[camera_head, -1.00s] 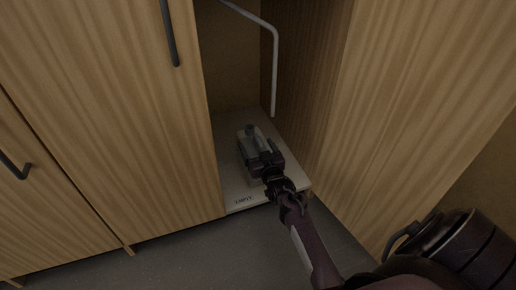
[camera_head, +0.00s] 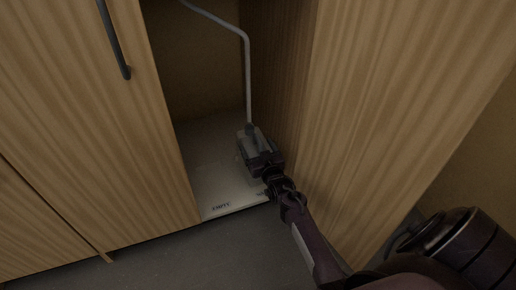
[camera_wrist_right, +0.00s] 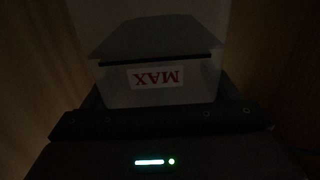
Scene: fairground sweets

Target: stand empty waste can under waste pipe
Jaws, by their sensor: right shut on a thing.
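My right gripper (camera_head: 259,154) is shut on a small pale can (camera_head: 243,146) at the right side of the open cupboard. In the right wrist view the can (camera_wrist_right: 120,96) sits between the fingers, with an upside-down red MAX label. The grey waste pipe (camera_head: 248,85) comes down from above, and its lower end meets the top of the can in the picture. I cannot tell whether the pipe end is over, behind or touching the can. The gripper hides much of the can, and its inside does not show. My left gripper is not in view.
The pale cupboard floor (camera_head: 208,182) bears an EMPTY marking (camera_head: 221,207) at the front left; another marking at the front right is partly hidden. Wooden panels (camera_head: 360,120) stand close on the right, and a cupboard front (camera_head: 75,150) on the left. Floor left of the can is free.

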